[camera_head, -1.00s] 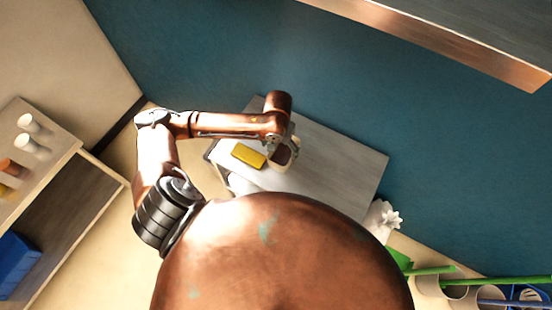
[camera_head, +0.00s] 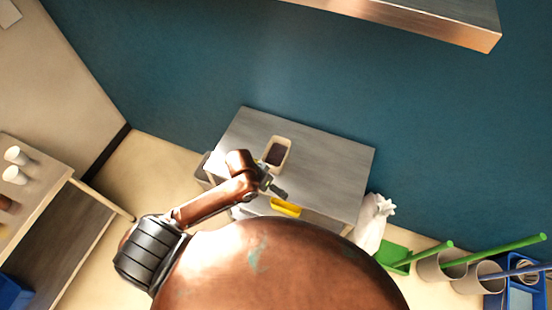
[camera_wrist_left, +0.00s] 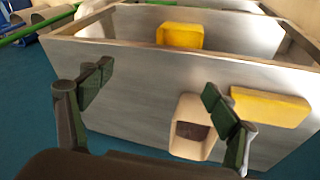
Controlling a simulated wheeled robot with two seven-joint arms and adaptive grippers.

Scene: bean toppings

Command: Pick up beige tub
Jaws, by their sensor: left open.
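The beige tub (camera_head: 289,146) is an open container with dark contents, standing on the grey table near its back edge in the head view. It also shows in the left wrist view (camera_wrist_left: 186,108), below and right of the centre, close to the right finger. My left gripper (camera_head: 273,187) is open and empty. In the head view it is on the near side of the tub, apart from it. In the left wrist view its two fingers (camera_wrist_left: 157,82) are spread wide, with bare tabletop between their tips. My right gripper is not in view.
A yellow item (camera_head: 285,207) shows near the table's front edge. The left wrist view shows a yellow block (camera_wrist_left: 270,107) beside the tub and another yellow item (camera_wrist_left: 180,35) farther off. The right part of the tabletop (camera_head: 335,165) is clear. A blue wall or floor surface lies behind.

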